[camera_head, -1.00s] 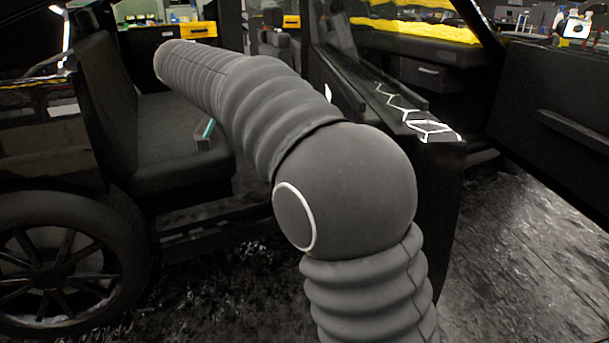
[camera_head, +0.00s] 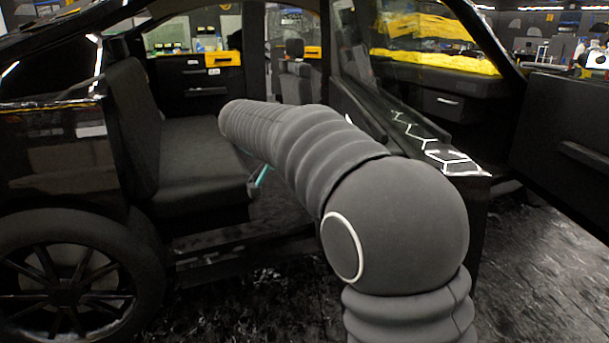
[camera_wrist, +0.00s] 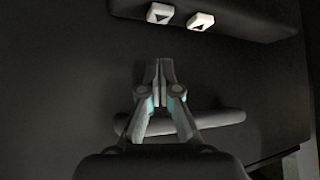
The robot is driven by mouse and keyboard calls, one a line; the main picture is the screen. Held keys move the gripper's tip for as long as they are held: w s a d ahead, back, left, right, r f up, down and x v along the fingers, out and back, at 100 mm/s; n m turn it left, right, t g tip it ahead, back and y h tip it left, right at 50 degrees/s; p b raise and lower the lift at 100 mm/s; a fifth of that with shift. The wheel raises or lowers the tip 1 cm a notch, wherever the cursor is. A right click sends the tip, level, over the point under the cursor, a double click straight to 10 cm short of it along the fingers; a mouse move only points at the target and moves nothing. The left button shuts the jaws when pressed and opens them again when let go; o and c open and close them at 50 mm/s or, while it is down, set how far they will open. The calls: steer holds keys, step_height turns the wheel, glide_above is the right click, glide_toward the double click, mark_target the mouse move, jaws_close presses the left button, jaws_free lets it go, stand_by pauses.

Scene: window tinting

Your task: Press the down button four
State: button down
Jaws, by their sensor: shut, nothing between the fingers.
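Two small white buttons with dark triangle marks, a left button (camera_wrist: 160,13) and a right button (camera_wrist: 201,21), sit side by side on a dark raised panel (camera_wrist: 250,14) at the top of the wrist view. The marks are too small to tell surely which one is the down button. My gripper (camera_wrist: 160,66) is shut and empty, its fingertips below the buttons in the picture and apart from them. In the head view my arm hides most of the gripper; only a teal-edged part (camera_head: 261,178) shows. The buttons cannot be made out there.
A dark bar like a handle (camera_wrist: 215,121) lies behind the gripper in the wrist view. In the head view, my arm reaches into a dark car's open side, near a black seat (camera_head: 190,190). A wheel (camera_head: 75,285) is at left, an open door (camera_head: 560,140) at right.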

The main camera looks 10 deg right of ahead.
steer(key=f, duration=0.1)
steer(key=d+f, duration=0.1)
steer(key=f, duration=0.2)
steer(key=shift+w+d+f, duration=0.2)
steer(key=shift+d+f, duration=0.05)
steer(key=shift+f, duration=0.5)
steer(key=shift+f, duration=0.1)
steer(key=shift+s+f+b, duration=0.1)
steer(key=shift+f+b, duration=0.95)
steer(key=shift+b, duration=0.25)
steer(key=shift+f, duration=0.1)
step_height(320, 180, up, 5)
steer(key=shift+f+p, duration=0.2)
steer(key=shift+p, duration=0.95)
steer(key=v, duration=1)
steer(key=shift+r, duration=0.25)
steer(key=shift+a, duration=0.1)
